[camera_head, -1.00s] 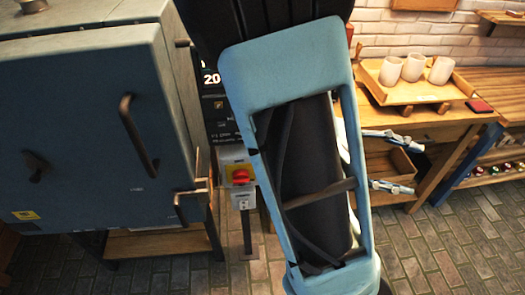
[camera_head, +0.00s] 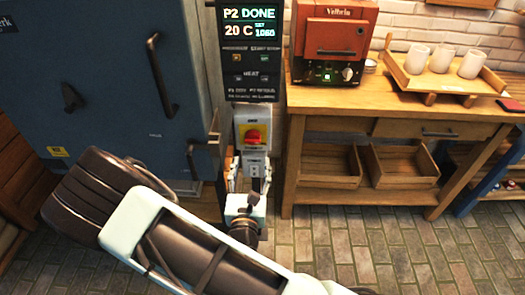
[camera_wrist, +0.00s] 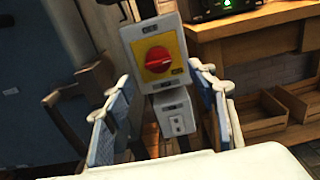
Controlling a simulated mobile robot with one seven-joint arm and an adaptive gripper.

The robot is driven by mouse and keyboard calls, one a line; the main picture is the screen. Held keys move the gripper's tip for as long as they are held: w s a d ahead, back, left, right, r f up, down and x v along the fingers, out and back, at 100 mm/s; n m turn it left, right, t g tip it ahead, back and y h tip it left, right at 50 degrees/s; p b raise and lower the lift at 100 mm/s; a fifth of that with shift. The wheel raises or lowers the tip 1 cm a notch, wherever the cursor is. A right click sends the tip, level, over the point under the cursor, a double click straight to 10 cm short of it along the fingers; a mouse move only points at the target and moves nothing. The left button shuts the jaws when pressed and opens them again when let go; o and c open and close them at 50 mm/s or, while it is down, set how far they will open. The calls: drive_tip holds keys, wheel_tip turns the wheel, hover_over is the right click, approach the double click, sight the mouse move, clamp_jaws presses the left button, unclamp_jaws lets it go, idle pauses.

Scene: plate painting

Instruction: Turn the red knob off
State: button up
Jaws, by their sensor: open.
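The red knob (camera_head: 253,135) sits on a yellow plate on a grey switch box, below the kiln's display panel. In the wrist view the red knob (camera_wrist: 158,60) is ahead, above the middle between the fingers. Its grip bar looks about horizontal, slightly tilted. My gripper (camera_head: 250,172) is just below the switch box in the head view. In the wrist view my gripper (camera_wrist: 160,105) is open, with one blue-padded finger on each side and nothing between them. The fingers appear apart from the knob.
The blue kiln (camera_head: 105,90) with dark handles stands left. The control panel (camera_head: 250,50) reads "P2 DONE" and "20 C". A wooden bench (camera_head: 330,102) stands right, with a red oven (camera_head: 333,42) and a tray (camera_head: 435,84) of white cups. A grey socket box (camera_wrist: 174,112) hangs below the knob.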

sight(252, 139)
drive_tip(key=w, duration=1)
drive_tip(key=shift+w+f, duration=0.25)
drive_tip(key=shift+w, duration=0.05)
drive_tip(key=c, duration=1.1)
